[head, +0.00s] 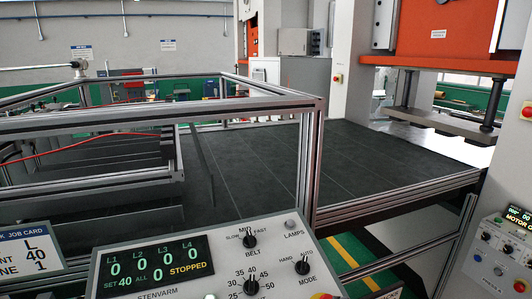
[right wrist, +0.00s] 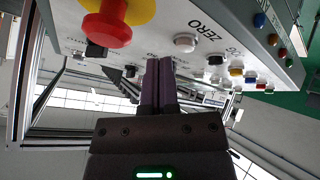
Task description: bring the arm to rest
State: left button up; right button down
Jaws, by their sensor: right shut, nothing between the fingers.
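My right gripper (right wrist: 159,66) shows in the right wrist view with its two dark fingers together and nothing between them. Its tips are close to a light control panel (right wrist: 225,50) with a round white button (right wrist: 185,42) beside the word ZERO. Whether the tips touch the panel I cannot tell. Neither gripper shows in the head view. There, a grey control console (head: 215,262) stands at the front; its display (head: 155,265) reads zeros for L1 to L4, SET 40 and STOPPED.
A red stop knob on a yellow collar (right wrist: 108,25) is left of the fingers. In the head view, an aluminium frame (head: 318,160) stands behind the console, with a dark belt table (head: 370,165) beyond. A second console (head: 500,255) is at right, a job card (head: 28,250) at left.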

jog(key=s+d+f+m+g+h, duration=0.1)
jog(key=s+d+f+m+h, duration=0.2)
jog(key=s, duration=0.5)
jog(key=s+f+m+g+h, duration=0.1)
jog(key=s+f+m+g, duration=0.1)
jog(key=s+m, duration=0.45)
jog(key=s+d+f+m+g+h, duration=0.1)
jog(key=s+d+f+m, duration=0.15)
jog(key=s, duration=0.65)
notch_tip(320, 180, down, 39)
jog(key=s+g+b, duration=0.2)
jog(key=s+b, duration=0.1)
jog(key=b, duration=1.7)
pick_arm(q)
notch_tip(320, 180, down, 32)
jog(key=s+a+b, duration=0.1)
jog(key=b, duration=1)
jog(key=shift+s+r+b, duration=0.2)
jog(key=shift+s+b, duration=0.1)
pick_arm(e)
jog(key=s+d+f, duration=0.1)
jog(key=s+f, duration=0.5)
jog(key=f, duration=0.4)
jog(key=s+d+f+n+g, duration=0.1)
jog(key=s+f, duration=0.5)
jog(key=f, duration=0.4)
jog(key=shift+s+d+f+h, duration=0.25)
jog(key=shift+s+f+h, duration=0.15)
